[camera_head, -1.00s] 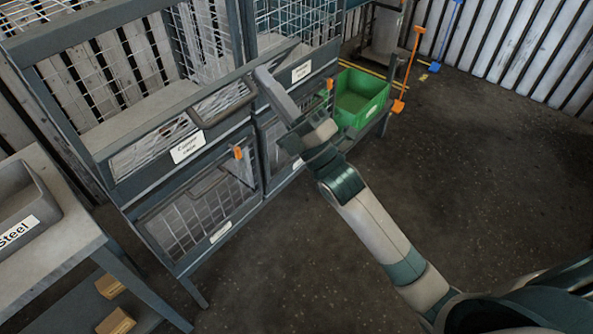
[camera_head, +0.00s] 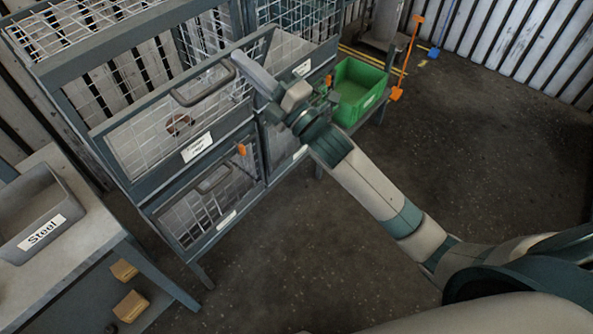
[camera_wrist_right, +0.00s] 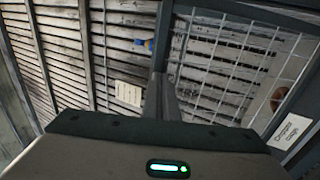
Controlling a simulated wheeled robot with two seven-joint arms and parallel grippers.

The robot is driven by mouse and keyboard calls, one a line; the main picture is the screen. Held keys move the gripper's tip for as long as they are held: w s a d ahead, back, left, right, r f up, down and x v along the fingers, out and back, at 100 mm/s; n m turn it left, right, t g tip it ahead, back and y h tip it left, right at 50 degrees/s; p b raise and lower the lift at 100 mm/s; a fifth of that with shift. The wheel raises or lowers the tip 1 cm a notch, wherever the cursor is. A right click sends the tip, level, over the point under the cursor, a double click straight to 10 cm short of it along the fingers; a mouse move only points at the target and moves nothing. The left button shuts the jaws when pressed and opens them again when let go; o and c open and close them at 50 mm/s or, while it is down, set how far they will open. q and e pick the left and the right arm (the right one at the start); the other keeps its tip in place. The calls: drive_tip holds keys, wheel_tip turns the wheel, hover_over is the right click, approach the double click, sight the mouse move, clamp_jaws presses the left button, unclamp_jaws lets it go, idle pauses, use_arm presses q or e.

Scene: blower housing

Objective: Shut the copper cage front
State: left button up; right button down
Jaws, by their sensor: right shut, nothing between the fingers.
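The copper cage front (camera_head: 150,140) is a wire-mesh panel in a grey frame on the upper left of the rack, with a white label (camera_head: 197,147) and a grey handle (camera_head: 203,84). It stands fairly upright; I cannot tell whether it sits flush. A brownish object shows through its mesh. My right gripper (camera_head: 240,62) is shut and empty at the top edge of the front, near its right end; contact is unclear. In the right wrist view the mesh (camera_wrist_right: 228,60) and label (camera_wrist_right: 287,133) lie right of the fingers. My left gripper is not in view.
A lower mesh cage (camera_head: 205,205) with an orange latch sits below. A green bin (camera_head: 358,92) stands right of the rack. A bench with a grey bin labelled Steel (camera_head: 40,225) is at left. The floor in front is clear.

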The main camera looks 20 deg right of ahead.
drive_tip(key=p+x, duration=0.1)
drive_tip(key=x, duration=0.1)
drive_tip(key=p+x, duration=0.1)
drive_tip(key=x, duration=0.2)
drive_tip(key=shift+w+a+r, duration=0.1)
drive_tip(key=shift+w+r, duration=0.05)
drive_tip(key=shift+r, duration=0.25)
drive_tip(key=x, duration=0.2)
drive_tip(key=f+x, duration=0.1)
drive_tip(key=x, duration=0.2)
drive_tip(key=shift+w+a+r, duration=0.1)
drive_tip(key=shift+w+a, duration=0.1)
drive_tip(key=shift+w, duration=0.2)
drive_tip(key=shift+d+r, duration=0.1)
drive_tip(key=shift+r, duration=0.25)
drive_tip(key=shift+r, duration=0.1)
